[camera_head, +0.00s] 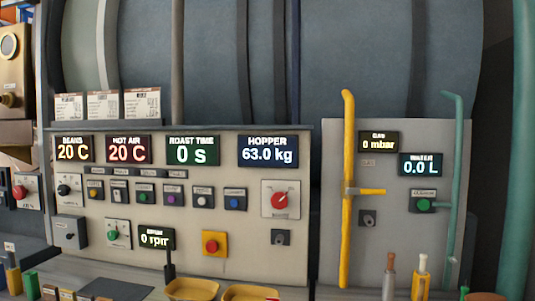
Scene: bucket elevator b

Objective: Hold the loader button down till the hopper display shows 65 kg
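The hopper display (268,151) on the beige control panel (330,215) reads 63.0 kg in white on dark blue. A row of small coloured push buttons runs below the displays: yellow (95,190), green (144,194), purple (173,195), white (202,197) and blue (235,199). Their labels are too small to read, so I cannot tell which is the loader button, or whether any is pressed. Neither of my grippers shows in the head view.
Other displays read beans 20 C (73,149), hot air 20 C (128,149), roast time 0 s (193,150). A red rotary knob (280,200) and red button on yellow (214,243) sit right. Yellow trays (192,289) stand below. A yellow pipe (347,240) rises at right.

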